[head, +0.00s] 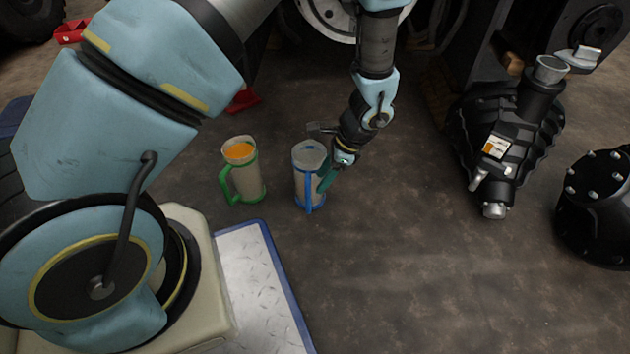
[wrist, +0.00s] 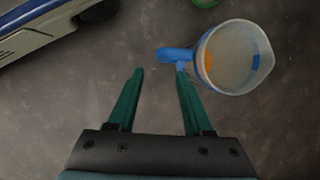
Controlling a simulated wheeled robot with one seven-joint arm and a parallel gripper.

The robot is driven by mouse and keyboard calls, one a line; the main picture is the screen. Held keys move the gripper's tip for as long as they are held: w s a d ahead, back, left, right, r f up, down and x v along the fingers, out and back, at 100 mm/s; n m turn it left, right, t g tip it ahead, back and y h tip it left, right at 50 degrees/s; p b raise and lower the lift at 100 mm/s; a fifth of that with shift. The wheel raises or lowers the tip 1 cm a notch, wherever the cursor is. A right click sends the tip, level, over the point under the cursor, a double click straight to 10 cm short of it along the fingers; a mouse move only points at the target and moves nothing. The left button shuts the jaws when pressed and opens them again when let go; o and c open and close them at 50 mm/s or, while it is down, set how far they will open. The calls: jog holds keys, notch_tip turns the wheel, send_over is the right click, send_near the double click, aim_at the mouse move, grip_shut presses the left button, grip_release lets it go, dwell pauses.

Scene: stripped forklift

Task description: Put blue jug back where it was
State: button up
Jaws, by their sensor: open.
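The blue jug (head: 308,172) stands upright on the floor, a pale cup with a blue handle and blue base. In the wrist view the blue jug (wrist: 234,57) is seen from above, with its blue handle pointing left toward my fingers and some orange showing inside. My gripper (head: 328,180) is beside the jug on its right in the head view. In the wrist view my gripper (wrist: 160,75) has its green fingers apart with bare floor between them. The right finger's tip is close to the handle; whether they touch I cannot tell.
A green-handled jug (head: 242,170) with orange contents stands left of the blue jug. My base platform is at lower left. A black gearbox part (head: 505,135) and a black hub (head: 597,205) lie to the right. Floor (head: 420,270) in front is clear.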

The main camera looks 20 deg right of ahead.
jog(key=w+a+r+n+g+h, duration=0.1)
jog(key=w+a+r+n, duration=0.3)
jog(key=a+r+n, duration=0.4)
jog(key=w+a+r+n+g+h, duration=0.1)
jog(key=w+a+r+n, duration=0.35)
jog(key=a+r, duration=0.35)
jog(key=s+a+r+n+t+h, duration=0.1)
jog(key=s+a+r+n+h, duration=0.1)
jog(key=a+r+n, duration=0.7)
jog(key=a+r, duration=0.1)
jog(key=a, duration=0.3)
jog(key=shift+s+a+r+t+p, duration=0.15)
jog(key=shift+a+r+t+p, duration=0.05)
jog(key=shift+a+t+p, duration=0.15)
jog(key=shift+n, duration=0.25)
notch_tip(320, 180, up, 46)
jog(key=p, duration=4.6)
